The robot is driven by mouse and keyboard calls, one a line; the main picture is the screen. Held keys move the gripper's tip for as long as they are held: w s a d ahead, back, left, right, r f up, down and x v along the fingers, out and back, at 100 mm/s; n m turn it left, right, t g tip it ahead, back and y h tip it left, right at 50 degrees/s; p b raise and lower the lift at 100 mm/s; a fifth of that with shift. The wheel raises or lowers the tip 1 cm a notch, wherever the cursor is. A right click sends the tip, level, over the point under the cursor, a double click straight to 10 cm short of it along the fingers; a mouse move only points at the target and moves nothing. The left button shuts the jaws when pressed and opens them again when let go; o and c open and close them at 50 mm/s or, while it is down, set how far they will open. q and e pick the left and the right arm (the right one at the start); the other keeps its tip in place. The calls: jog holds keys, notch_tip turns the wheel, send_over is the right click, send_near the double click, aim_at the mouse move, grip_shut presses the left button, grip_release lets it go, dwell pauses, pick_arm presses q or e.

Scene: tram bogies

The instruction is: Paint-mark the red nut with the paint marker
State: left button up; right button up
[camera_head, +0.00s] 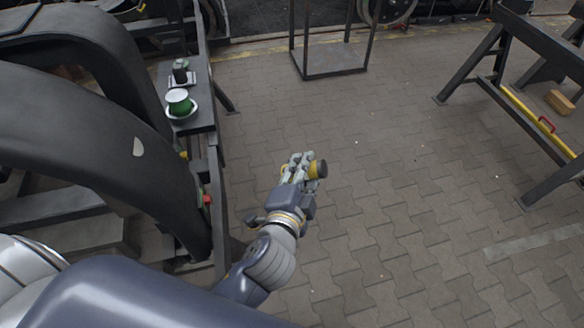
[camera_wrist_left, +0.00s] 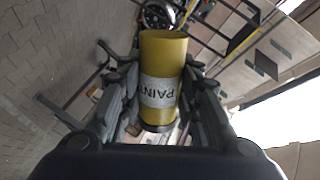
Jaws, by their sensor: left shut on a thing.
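My left gripper (camera_head: 300,168) is shut on the paint marker (camera_head: 313,170), a thick yellow cylinder with a dark end, held out over open floor. In the left wrist view the paint marker (camera_wrist_left: 163,55) stands between the fingers, with a white label reading PAINT. A small red piece (camera_head: 207,199) sits on the side of the dark frame, left of my gripper and apart from it. It may be the red nut, but it is too small to tell. My right gripper is not in view.
A narrow dark bench (camera_head: 203,112) at the left carries a green-and-white round container (camera_head: 179,102) and a small dark object (camera_head: 180,70). Large dark curved beams (camera_head: 100,130) fill the left. A metal stand (camera_head: 335,62) and a trestle (camera_head: 490,60) stand further off.

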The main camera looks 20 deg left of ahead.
pick_arm(q)
jog(key=w+d+f+n+t+h, duration=0.1)
jog(key=w+d+f+n+h, duration=0.2)
jog(key=d+f+n+h, duration=0.15)
jog(key=w+a+f+n+t+b, duration=0.1)
jog(key=a+n, duration=0.4)
jog(key=a, duration=0.2)
jog(key=shift+w+f+n, duration=0.25)
jog(key=shift+n, duration=0.1)
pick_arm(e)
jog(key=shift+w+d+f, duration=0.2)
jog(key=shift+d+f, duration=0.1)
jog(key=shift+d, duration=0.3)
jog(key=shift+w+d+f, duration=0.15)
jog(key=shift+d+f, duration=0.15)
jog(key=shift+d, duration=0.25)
